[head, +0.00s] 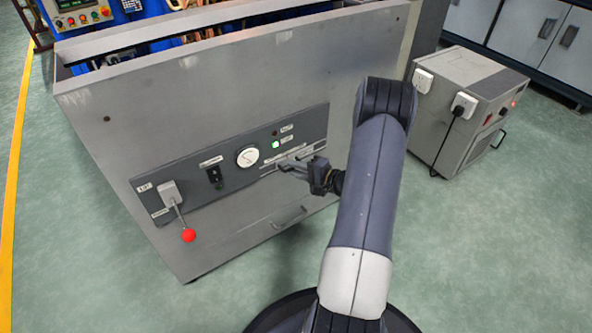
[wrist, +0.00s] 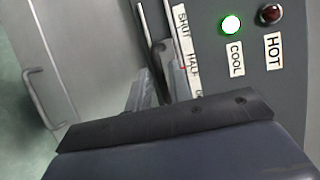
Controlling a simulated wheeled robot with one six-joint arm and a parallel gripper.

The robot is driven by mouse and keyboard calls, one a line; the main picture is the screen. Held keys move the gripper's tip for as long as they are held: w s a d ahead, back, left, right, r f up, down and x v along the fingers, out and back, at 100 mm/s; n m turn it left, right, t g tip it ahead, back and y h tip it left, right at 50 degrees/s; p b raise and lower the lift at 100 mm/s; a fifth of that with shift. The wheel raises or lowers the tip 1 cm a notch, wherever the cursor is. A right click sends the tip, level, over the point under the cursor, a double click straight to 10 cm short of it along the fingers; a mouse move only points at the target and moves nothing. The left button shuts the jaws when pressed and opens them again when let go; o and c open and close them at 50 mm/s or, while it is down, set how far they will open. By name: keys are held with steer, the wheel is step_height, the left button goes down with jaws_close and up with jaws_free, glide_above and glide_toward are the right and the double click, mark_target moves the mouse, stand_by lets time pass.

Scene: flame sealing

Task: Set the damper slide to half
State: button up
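The damper slide is on the right part of the dark control panel (head: 232,178). In the wrist view its slot (wrist: 148,32) runs beside a white scale strip (wrist: 186,40) with SHUT, HALF and a third label mostly hidden by my gripper. A red mark shows near HALF. A dark upright piece (wrist: 160,60) stands at the slot near HALF; I cannot tell whether it is the slide's handle or a finger. My gripper (head: 292,163) reaches the slide from the right, its fingertips at the slot. Whether it is shut on the handle is unclear.
The HOT lamp (wrist: 271,13) looks unlit. A grey box with sockets (head: 462,110) stands right of the cabinet.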

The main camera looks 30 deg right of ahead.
steer(key=shift+o, duration=1)
steer(key=p+v, duration=0.2)
steer(key=v, duration=0.8)
steer(key=shift+s+p, duration=0.3)
steer(key=shift+s, duration=0.05)
steer(key=shift+w+d, duration=0.1)
steer(key=shift+w, duration=0.05)
steer(key=s+a+b+x, duration=0.1)
steer(key=a+x, duration=0.1)
steer(key=x, duration=0.9)
steer(key=shift+w+a+b, duration=0.25)
steer(key=shift+w+b, duration=0.05)
steer(key=shift+b, duration=0.05)
steer(key=shift+r, duration=0.1)
